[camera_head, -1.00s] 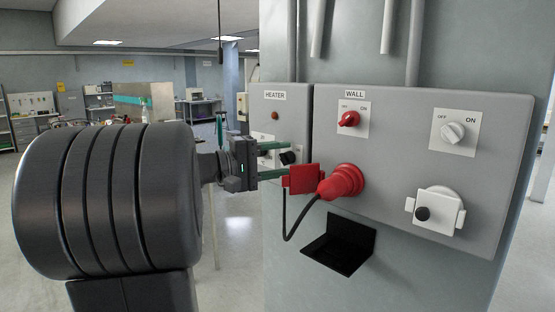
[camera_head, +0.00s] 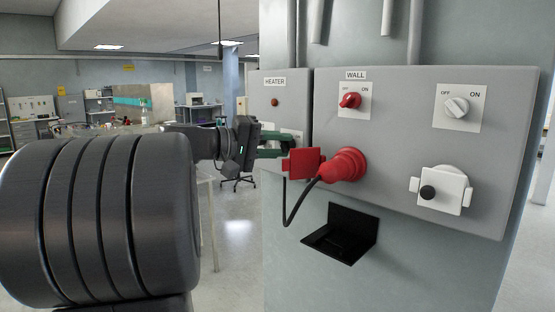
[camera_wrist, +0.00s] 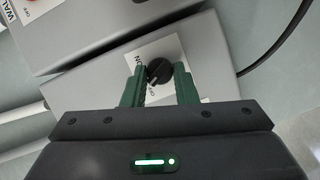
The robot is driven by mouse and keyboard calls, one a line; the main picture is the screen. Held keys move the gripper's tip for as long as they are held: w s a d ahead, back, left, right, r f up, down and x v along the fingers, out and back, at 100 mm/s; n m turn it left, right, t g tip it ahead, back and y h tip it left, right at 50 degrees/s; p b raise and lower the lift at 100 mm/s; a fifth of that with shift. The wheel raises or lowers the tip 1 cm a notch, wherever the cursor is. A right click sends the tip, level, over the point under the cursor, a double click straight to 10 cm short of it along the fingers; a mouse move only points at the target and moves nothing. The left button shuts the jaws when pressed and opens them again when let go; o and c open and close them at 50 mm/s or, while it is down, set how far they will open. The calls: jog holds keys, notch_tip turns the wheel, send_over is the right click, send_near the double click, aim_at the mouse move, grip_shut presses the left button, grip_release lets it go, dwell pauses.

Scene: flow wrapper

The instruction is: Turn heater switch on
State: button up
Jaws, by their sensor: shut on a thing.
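The heater switch is a black round knob (camera_wrist: 159,71) on a white plate with ON and OFF marks, seen in the wrist view. My gripper (camera_wrist: 160,84) is shut on it, one green finger on each side. A pale mark shows at the knob's lower left; which setting it points to is unclear.
Right of the heater box is a larger grey WALL box (camera_head: 410,115) with a red switch (camera_head: 350,101) and a white switch (camera_head: 456,107). A black bracket (camera_head: 345,235) juts out below.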

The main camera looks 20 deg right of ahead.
jog(key=m+y+b, duration=0.1)
jog(key=m+b, duration=0.2)
jog(key=shift+s+f+t+b, duration=0.1)
jog(key=shift+f+t+b, duration=0.05)
jog(key=shift+t+b, duration=0.25)
jog(key=m+t+y+b, duration=0.1)
jog(key=m+b, duration=0.1)
jog(key=m+t+b, duration=0.1)
jog(key=b, duration=0.1)
jog(key=m+t+y+b, duration=0.1)
jog(key=m+b, duration=0.1)
jog(key=shift+s+d+r+m+y, duration=0.15)
jog(key=shift+s+r+m+y, duration=0.05)
jog(key=shift+s+m+y, duration=0.1)
jog(key=shift+r+m+t+y+b, duration=0.1)
jog(key=shift+m+t+y+b, duration=0.3)
jog(key=shift+m+b, duration=0.5)
jog(key=shift+r, duration=0.1)
jog(key=o, duration=1)
jog(key=shift+r, duration=0.1)
